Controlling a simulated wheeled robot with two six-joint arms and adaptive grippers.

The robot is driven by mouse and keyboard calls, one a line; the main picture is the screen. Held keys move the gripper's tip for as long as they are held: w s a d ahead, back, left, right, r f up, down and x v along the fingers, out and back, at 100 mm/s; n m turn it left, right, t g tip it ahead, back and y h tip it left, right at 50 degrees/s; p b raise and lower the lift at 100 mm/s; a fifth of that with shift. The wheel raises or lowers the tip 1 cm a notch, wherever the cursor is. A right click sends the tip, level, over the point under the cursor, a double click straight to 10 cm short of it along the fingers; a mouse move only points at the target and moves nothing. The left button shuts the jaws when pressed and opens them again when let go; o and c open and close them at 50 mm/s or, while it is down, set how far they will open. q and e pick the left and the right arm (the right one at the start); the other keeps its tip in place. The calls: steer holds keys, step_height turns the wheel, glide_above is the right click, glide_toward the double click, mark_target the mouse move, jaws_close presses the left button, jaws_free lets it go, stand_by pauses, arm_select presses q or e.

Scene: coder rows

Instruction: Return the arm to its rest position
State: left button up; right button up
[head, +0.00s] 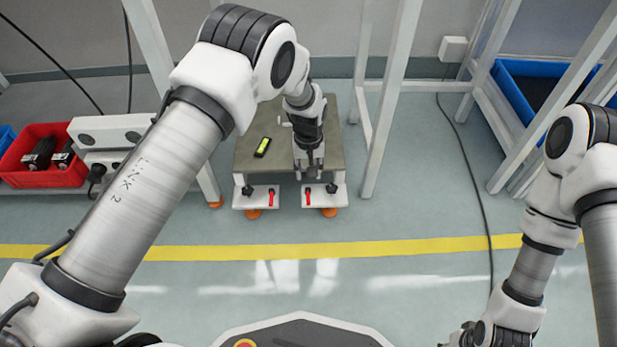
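My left arm comes in from the left and reaches forward. My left gripper (309,168) points down over the near right part of a low table (258,175) with a grey-brown top. Its fingers are small and dark here, and I cannot tell whether they are open or shut. A small black device with a yellow-green face (262,147) lies on the tabletop, to the left of the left gripper and apart from it. My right arm hangs at the right side, bent downward. Its end reaches the bottom edge of the head view, where the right gripper (457,338) shows only in part.
White frame posts (385,110) stand right of the table. A red bin (42,165) with dark parts is at the left, and a blue bin (520,85) is on the right rack. A black cable (470,170) runs along the floor.

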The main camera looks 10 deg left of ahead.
stand_by(0.4)
arm_select(q)
steer(key=s+a+r+m+g+p, duration=0.1)
steer(key=s+a+p, duration=0.25)
steer(key=s, duration=0.95)
steer(key=s+a+p, duration=0.3)
steer(key=s+a, duration=0.1)
steer(key=s, duration=0.8)
steer(key=s+a+r+m+g+p, duration=0.1)
steer(key=s+a+p, duration=0.2)
steer(key=s, duration=1)
step_height(320, 180, up, 38)
steer(key=w+m+t+p, duration=0.1)
steer(key=w+t+p, duration=0.1)
steer(key=p, duration=3.6)
steer(key=shift+w+a, duration=0.15)
steer(key=shift+w, duration=0.25)
